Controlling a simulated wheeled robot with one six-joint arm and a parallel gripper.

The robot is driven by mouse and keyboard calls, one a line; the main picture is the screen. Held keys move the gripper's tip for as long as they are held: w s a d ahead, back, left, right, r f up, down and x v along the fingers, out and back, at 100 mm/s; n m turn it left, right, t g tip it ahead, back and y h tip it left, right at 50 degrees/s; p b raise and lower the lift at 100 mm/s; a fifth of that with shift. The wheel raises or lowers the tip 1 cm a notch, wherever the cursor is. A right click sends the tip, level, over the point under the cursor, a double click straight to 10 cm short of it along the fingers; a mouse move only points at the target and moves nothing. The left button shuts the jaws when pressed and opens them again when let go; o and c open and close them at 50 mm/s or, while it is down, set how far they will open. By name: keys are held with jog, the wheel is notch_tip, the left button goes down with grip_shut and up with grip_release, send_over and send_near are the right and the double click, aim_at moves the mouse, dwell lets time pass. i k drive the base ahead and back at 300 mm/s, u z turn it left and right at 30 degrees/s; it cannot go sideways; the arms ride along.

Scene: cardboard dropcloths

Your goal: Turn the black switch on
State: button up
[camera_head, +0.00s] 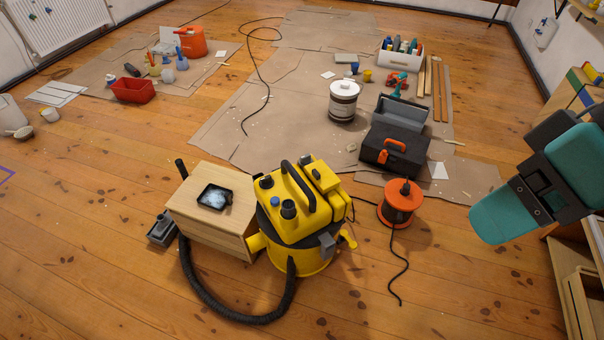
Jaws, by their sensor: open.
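The yellow vacuum cleaner (305,222) stands upright on the wooden floor near the middle. Its top carries a black handle, a black round knob (266,182), a blue round part (275,202) and a black cylindrical part (289,210). I cannot tell which dark part, if any, is the black switch, nor its position. My gripper (533,188), with teal fingers, is at the right edge, open and with nothing seen between the fingers. It is well to the right of the vacuum cleaner and apart from it.
A wooden cabinet (200,232) with a black tray (213,197) stands left of the vacuum. The black hose (235,315) curls in front. An orange cable reel (400,201) lies right, its cable trailing. A toolbox (392,152) and bucket (343,101) stand behind on cardboard. Front-right floor is mostly clear.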

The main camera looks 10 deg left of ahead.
aim_at(266, 182)
jog(key=k, duration=0.45)
jog(key=u, duration=0.65)
jog(key=i, duration=1.25)
jog(key=u, duration=0.3)
